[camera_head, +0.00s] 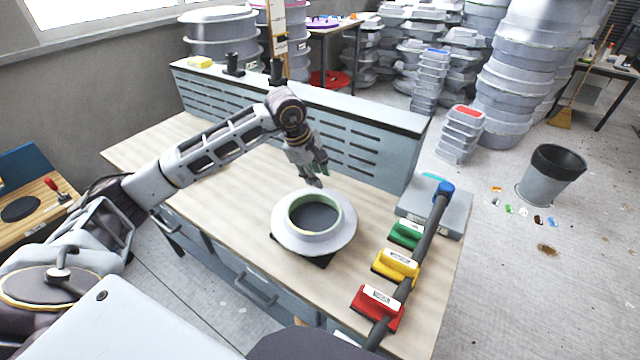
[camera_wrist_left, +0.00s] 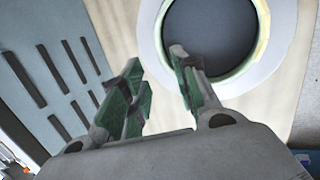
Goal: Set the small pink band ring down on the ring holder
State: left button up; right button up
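A pale, wide-flanged round piece (camera_head: 287,238) with a green inner band (camera_head: 338,213) and a dark centre sits on a dark square base on the bench. It also shows in the left wrist view (camera_wrist_left: 265,75), ahead of the fingers. I cannot tell whether it is the ring holder. I cannot make out a small pink band ring in either view. My left gripper (camera_head: 316,178) points down just behind the round piece, above the bench. In the left wrist view its green-padded fingers (camera_wrist_left: 158,82) are apart with nothing between them. My right gripper is not in view.
Red (camera_head: 377,307), yellow (camera_head: 396,266) and green (camera_head: 406,234) handled blocks stand along the bench's right side beside a dark bar with a blue end (camera_head: 444,188). A slotted grey panel (camera_head: 350,130) closes the back. The bench left of the round piece is clear.

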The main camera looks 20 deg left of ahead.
pick_arm(q)
jog(key=shift+v, duration=0.95)
